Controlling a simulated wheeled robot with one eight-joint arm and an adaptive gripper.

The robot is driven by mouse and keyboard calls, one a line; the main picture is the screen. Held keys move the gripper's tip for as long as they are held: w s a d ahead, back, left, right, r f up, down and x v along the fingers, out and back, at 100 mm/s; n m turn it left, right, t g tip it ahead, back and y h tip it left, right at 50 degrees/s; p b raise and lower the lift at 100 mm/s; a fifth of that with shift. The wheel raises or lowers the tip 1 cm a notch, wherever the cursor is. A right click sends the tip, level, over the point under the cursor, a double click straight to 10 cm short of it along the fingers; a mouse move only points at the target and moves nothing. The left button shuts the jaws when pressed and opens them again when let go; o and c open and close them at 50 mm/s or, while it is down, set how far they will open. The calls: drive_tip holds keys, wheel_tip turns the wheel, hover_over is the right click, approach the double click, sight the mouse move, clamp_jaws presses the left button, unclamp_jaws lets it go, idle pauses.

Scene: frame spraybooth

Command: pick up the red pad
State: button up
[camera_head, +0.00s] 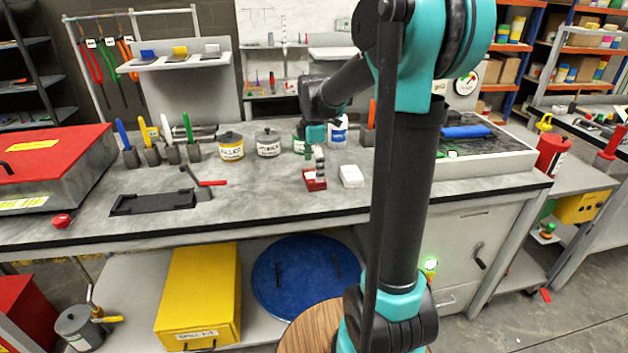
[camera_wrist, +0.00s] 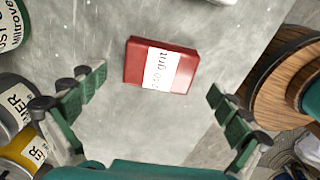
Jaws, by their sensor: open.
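The red pad is a small red block with a white "240 grit" label. It lies on the grey bench top in the head view (camera_head: 312,185), left of a white block (camera_head: 351,176). In the wrist view the red pad (camera_wrist: 140,62) lies flat and slightly tilted, above the middle of the picture. My gripper (camera_wrist: 156,92) is open and empty, its green-padded fingers spread wide on either side, with the pad between their lines and a little beyond the tips. In the head view my gripper (camera_head: 315,148) hangs just over and behind the pad, partly covering it.
Labelled cans, yellow (camera_head: 231,147) and grey (camera_head: 268,144), stand behind the pad; they show close to my left finger in the wrist view. A black tray (camera_head: 154,202) lies left. A red case (camera_head: 56,160) stands far left.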

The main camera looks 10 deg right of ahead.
sight(314, 175)
drive_tip(key=shift+d+f, duration=0.1)
drive_tip(key=shift+f, duration=1.4)
drive_tip(key=c, duration=1.1)
drive_tip(key=shift+o, duration=0.2)
drive_tip(key=shift+r, duration=0.15)
wheel_tip(314, 175, up, 20)
